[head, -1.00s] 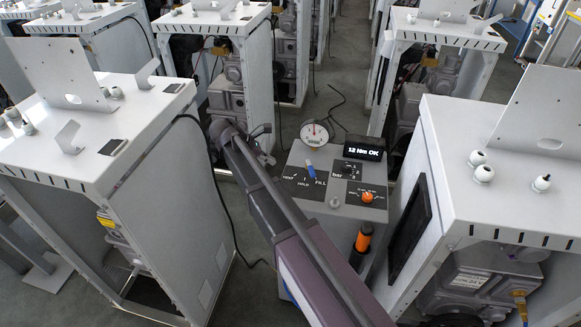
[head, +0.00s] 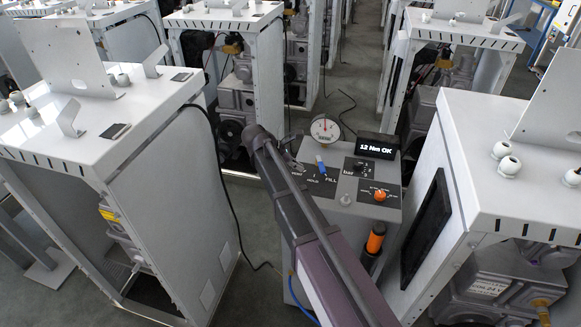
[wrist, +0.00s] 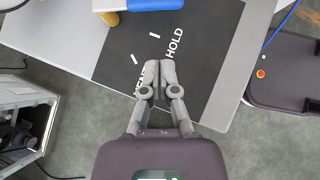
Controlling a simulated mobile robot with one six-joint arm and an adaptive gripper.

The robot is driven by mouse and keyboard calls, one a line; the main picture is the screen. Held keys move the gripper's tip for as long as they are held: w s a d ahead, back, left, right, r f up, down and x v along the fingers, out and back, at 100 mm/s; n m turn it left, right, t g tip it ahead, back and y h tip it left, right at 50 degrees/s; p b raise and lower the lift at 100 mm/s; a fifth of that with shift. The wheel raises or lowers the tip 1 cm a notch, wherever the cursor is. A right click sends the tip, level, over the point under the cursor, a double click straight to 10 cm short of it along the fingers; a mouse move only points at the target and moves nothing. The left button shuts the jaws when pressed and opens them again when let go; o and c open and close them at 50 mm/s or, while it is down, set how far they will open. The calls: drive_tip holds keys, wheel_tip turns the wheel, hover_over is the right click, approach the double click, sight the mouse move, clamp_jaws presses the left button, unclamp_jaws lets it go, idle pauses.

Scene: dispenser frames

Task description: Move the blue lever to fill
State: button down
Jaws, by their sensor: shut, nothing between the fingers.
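The blue lever (head: 320,163) sits on the black VENT–HOLD–FILL panel (head: 316,183) of the grey console. In the head view its tip points toward the FILL label. In the wrist view the lever (wrist: 152,4) is cut off by the top edge, and the panel (wrist: 195,15) shows HOLD and two white tick marks. My gripper (wrist: 161,66) is shut and empty over the panel beside HOLD, apart from the lever. It partly covers another label. In the head view my arm hides my gripper.
A round gauge (head: 325,129), a display (head: 377,146) reading "12 Nm OK" and an orange knob (head: 380,195) share the console (head: 345,225). An orange-handled tool (head: 375,240) hangs at its front. White frames (head: 165,165) stand close on both sides. A blue hose (wrist: 283,22) lies near the console edge.

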sight(320, 167)
drive_tip(key=shift+w+d+f, duration=0.15)
drive_tip(key=shift+d, duration=0.6)
drive_tip(key=shift+w+d+f, duration=0.1)
drive_tip(key=shift+w+d, duration=0.1)
drive_tip(key=shift+d, duration=0.6)
drive_tip(key=shift+w+d+f, duration=0.15)
drive_tip(key=shift+d, duration=0.6)
drive_tip(key=shift+s+d, duration=0.1)
drive_tip(key=shift+d, duration=0.05)
